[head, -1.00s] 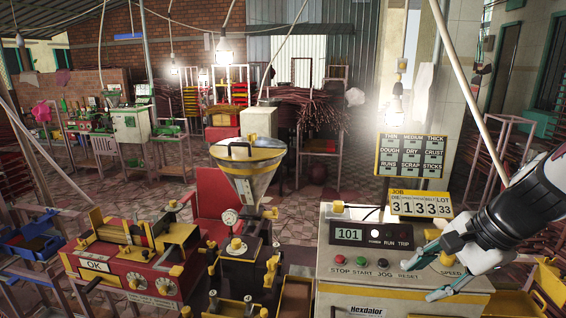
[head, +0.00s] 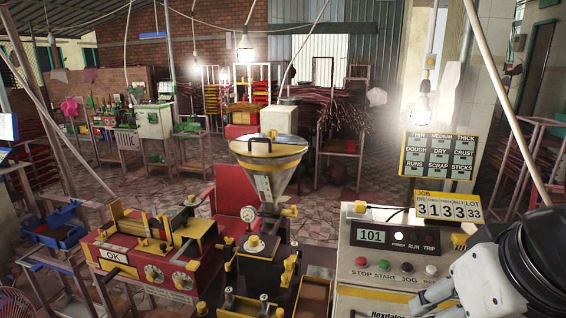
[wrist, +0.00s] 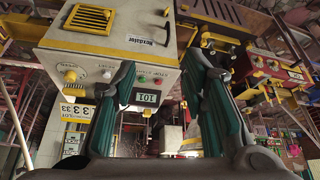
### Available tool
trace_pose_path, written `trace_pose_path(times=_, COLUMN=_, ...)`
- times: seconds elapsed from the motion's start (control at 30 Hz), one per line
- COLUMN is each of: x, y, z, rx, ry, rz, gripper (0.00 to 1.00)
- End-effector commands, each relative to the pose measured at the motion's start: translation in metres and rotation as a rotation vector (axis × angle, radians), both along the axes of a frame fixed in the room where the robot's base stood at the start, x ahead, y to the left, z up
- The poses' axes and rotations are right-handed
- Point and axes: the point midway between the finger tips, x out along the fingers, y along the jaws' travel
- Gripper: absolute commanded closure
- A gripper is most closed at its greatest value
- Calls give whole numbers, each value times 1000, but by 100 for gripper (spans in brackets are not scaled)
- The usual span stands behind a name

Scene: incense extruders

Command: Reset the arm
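My gripper (head: 432,298) is at the lower right of the head view, in front of the cream control box (head: 385,262), and partly cut off by the frame. In the wrist view my gripper (wrist: 160,65) shows two fingers with green pads, spread apart with nothing between them. The control box (wrist: 105,52) appears upside down behind the fingers, with its "101" display (wrist: 147,97) seen between them. I cannot tell whether any part of the gripper touches the box.
A hopper machine (head: 268,185) stands left of the control box. A red and yellow machine (head: 150,255) marked OK is farther left. A number sign (head: 448,207) and a dark board (head: 438,155) rise behind the box. Open tiled floor (head: 325,215) lies behind.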

Motion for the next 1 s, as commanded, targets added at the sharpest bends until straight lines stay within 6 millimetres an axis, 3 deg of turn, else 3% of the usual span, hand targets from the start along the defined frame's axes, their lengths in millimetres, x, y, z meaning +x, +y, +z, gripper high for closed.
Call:
trace_pose_path(times=0.03, x=10, y=0, z=-16, rx=0, ry=9, rz=-1, gripper=61)
trace_pose_path(times=0.43, x=37, y=-2, z=-94, rx=-1, ry=85, rz=-5, gripper=61)
trace_pose_path(times=0.6, x=39, y=-3, z=-105, rx=-2, ry=101, rz=-6, gripper=61)
trace_pose_path(times=1.0, x=39, y=-3, z=-106, rx=-2, ry=102, rz=-6, gripper=61)
